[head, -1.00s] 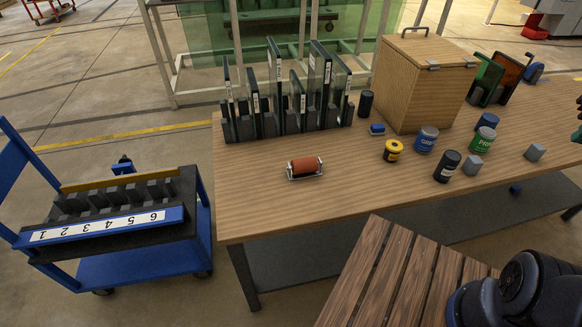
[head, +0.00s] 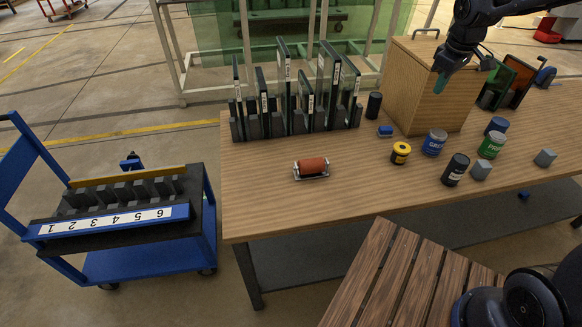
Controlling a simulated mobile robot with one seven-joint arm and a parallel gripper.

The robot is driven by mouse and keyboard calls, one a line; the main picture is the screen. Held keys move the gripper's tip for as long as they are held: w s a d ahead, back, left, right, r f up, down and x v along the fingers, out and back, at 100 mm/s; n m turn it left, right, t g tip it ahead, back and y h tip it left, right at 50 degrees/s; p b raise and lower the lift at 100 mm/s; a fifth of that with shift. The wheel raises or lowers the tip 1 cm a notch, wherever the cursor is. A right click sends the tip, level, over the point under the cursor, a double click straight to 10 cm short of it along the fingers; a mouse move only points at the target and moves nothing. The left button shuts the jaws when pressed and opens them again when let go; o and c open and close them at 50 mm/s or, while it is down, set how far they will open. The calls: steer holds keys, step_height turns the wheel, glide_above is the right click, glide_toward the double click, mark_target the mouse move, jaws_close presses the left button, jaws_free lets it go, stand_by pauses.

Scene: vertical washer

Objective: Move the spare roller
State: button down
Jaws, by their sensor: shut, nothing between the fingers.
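An orange-red roller (head: 313,165) lies in a small metal cradle (head: 298,176) on the wooden table, in front of the black rack. I cannot tell whether it is the spare one. My gripper (head: 439,84) is at the upper right, in front of the wooden box as seen here. Its greenish fingertips point down and look shut, with nothing held. It is well to the right of the roller and apart from it.
A black rack (head: 290,125) of upright panels stands behind the roller. A wooden box (head: 408,85), several cans (head: 434,143) and grey cubes (head: 481,170) stand to the right. A blue cart (head: 150,250) with a numbered slotted holder is at left. The table's front left is clear.

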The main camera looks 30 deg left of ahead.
steer(key=s+a+f+n+g, duration=0.1)
steer(key=s+a+f+n, duration=0.2)
steer(key=s+a+f, duration=0.5)
steer(key=s+a+f+n, duration=0.2)
steer(key=a+f+n, duration=0.1)
steer(key=a, duration=0.9)
steer(key=s+a+f+n+g, duration=0.1)
steer(key=s+a+f+n, duration=0.4)
steer(key=a, duration=0.5)
steer(key=s+a+f+n, duration=0.2)
steer(key=s+a+f, duration=0.5)
steer(key=s+f, duration=0.15)
steer(key=shift+h, duration=0.4)
step_height(320, 180, down, 8)
steer(key=shift+f, duration=0.15)
steer(key=shift+w+d+f, duration=0.25)
steer(key=shift+w+d, duration=0.65)
steer(key=shift+w, duration=0.05)
steer(key=shift+w+d, duration=0.45)
steer(key=w+d, duration=1.4)
steer(key=shift+w+d, duration=0.2)
